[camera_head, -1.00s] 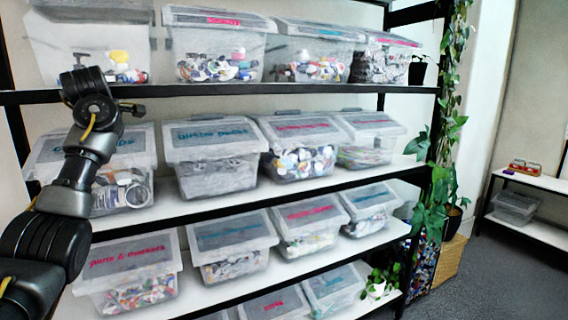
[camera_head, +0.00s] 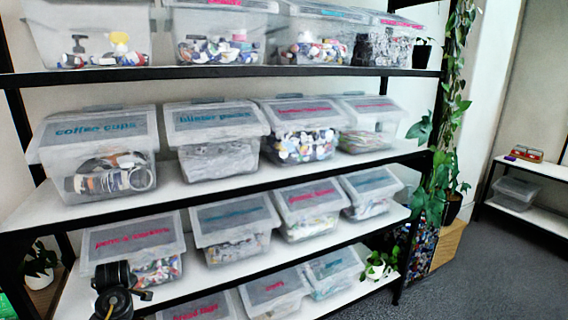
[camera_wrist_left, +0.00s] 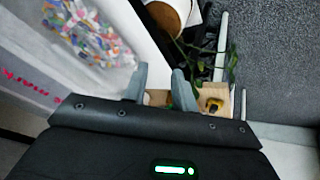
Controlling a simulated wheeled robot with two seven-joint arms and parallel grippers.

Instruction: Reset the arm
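My left arm shows low at the left of the head view, and its gripper (camera_head: 143,295) is a small dark shape in front of the bottom bins. In the left wrist view the two grey fingers of the left gripper (camera_wrist_left: 160,82) stand apart with nothing between them. Beyond them are a plant and a strip of carpet. My right arm and right gripper are in neither view.
Shelves (camera_head: 320,165) of clear lidded bins fill the head view, close to my left arm. A pens and markers bin (camera_head: 135,250) is just behind it. A potted plant (camera_head: 376,268) stands on the lower shelf. Grey carpet (camera_head: 490,270) is clear at the right.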

